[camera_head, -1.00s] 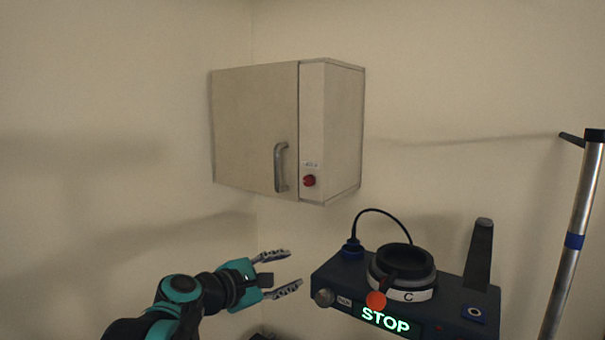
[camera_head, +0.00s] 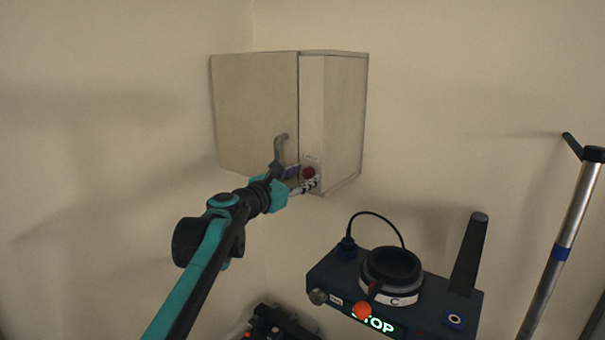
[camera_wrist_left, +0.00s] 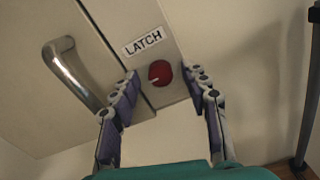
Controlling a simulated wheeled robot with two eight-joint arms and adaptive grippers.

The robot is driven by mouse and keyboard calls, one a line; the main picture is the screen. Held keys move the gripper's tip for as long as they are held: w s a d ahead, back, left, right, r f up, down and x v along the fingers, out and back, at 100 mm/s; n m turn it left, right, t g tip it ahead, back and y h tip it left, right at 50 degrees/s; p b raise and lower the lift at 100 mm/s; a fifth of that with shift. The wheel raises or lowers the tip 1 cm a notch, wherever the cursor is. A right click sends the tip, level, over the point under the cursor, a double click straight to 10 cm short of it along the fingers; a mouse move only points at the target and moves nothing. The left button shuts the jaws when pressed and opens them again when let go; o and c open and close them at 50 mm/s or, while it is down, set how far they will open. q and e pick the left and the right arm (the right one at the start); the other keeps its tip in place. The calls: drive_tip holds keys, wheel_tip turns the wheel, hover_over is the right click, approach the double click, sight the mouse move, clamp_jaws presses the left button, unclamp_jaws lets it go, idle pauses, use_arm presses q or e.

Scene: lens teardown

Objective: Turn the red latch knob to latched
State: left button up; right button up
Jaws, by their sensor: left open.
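The red latch knob (camera_head: 309,173) is on the narrow front panel of the white wall cabinet (camera_head: 255,110), right of the door. In the left wrist view the knob (camera_wrist_left: 160,73) lies just beyond and between my fingertips, below the "LATCH" label (camera_wrist_left: 143,42); a pale mark shows on its lower left. My left gripper (camera_head: 304,184) is open at the cabinet front, its fingers on either side of the knob; in the left wrist view the gripper (camera_wrist_left: 164,82) holds nothing. Whether a finger touches the knob I cannot tell. My right gripper is out of view.
The door handle (camera_head: 279,155) is close to the left of my gripper, partly hidden by it. A dark device (camera_head: 330,272) with a lens ring (camera_head: 391,266) and a lit display stands lower right. A metal pole (camera_head: 563,240) stands at the far right.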

use_arm(q)
clamp_jaws()
drive_tip(key=shift+d+m, duration=0.1)
drive_tip(key=shift+m, duration=0.2)
drive_tip(key=m, duration=0.3)
drive_tip(key=shift+m, duration=0.4)
drive_tip(key=m, duration=0.4)
drive_tip(key=shift+m, duration=0.3)
drive_tip(key=m, duration=0.4)
drive_tip(key=shift+f, duration=0.1)
drive_tip(key=shift+m, duration=2.5)
